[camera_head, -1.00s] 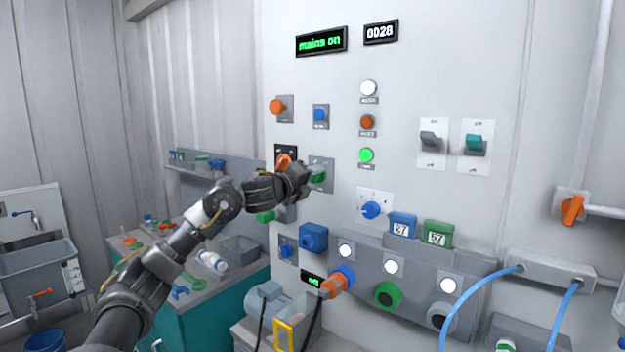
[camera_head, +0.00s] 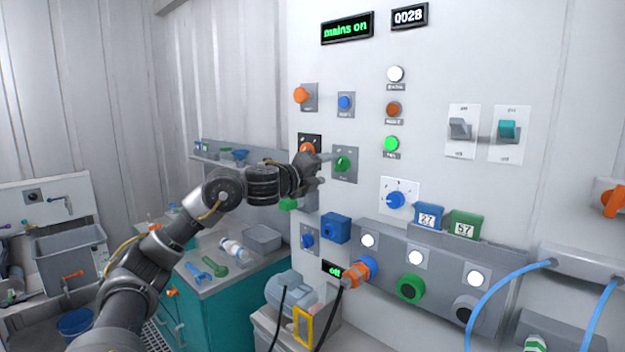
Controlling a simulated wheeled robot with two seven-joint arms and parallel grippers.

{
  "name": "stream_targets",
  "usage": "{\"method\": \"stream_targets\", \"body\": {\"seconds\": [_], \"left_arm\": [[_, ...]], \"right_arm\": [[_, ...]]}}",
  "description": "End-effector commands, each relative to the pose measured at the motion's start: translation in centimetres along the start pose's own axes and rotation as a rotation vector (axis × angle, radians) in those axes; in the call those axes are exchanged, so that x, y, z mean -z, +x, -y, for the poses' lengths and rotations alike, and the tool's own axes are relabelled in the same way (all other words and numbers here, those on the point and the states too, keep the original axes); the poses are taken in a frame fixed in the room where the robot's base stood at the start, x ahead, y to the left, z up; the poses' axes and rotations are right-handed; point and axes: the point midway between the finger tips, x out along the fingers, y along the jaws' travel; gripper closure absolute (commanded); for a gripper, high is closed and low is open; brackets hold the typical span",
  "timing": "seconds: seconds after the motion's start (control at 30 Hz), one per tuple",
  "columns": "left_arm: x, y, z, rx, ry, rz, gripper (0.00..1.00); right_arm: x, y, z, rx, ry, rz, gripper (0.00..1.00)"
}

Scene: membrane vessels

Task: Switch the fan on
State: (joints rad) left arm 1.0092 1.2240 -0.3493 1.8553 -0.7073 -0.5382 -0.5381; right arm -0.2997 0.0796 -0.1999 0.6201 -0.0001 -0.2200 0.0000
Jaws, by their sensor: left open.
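A green rotary knob (camera_head: 342,163) sits on a grey plate in the middle left of the wall panel. Its label is too small to read, so I cannot tell if it is the fan's switch. My left gripper (camera_head: 321,170) is open and empty, just left of this knob, with one finger reaching over the plate's upper left. I cannot tell if it touches the plate. An orange knob (camera_head: 307,148) is partly hidden behind the gripper. A lit green lamp (camera_head: 391,144) is to the right. My right gripper is not in view.
The main display (camera_head: 347,28) reads "mains on". Two rocker switches (camera_head: 461,130) (camera_head: 508,131) and a blue dial (camera_head: 396,200) are to the right. Sockets with an orange plug (camera_head: 360,271) are below. A small green display (camera_head: 334,270) appears to read "off". A teal cabinet (camera_head: 225,310) stands lower left.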

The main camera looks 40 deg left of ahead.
Motion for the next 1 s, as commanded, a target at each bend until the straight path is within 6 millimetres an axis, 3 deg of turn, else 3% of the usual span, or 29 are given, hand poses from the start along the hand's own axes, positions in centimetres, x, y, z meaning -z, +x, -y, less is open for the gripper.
{"method": "stream_targets", "body": {"seconds": [0.1, 0.33, 1.0], "left_arm": [[0.2, -2.4, -0.3, 0.0, 0.005, 0.0, 0.36], [0.1, -5.0, -0.2, -0.001, 0.001, -0.001, 0.36], [0.0, -5.4, 0.0, -0.001, 0.0, -0.001, 0.36]], "right_arm": [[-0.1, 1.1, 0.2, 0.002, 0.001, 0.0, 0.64], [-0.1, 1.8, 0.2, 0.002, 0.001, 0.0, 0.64], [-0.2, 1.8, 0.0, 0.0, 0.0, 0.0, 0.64]]}}
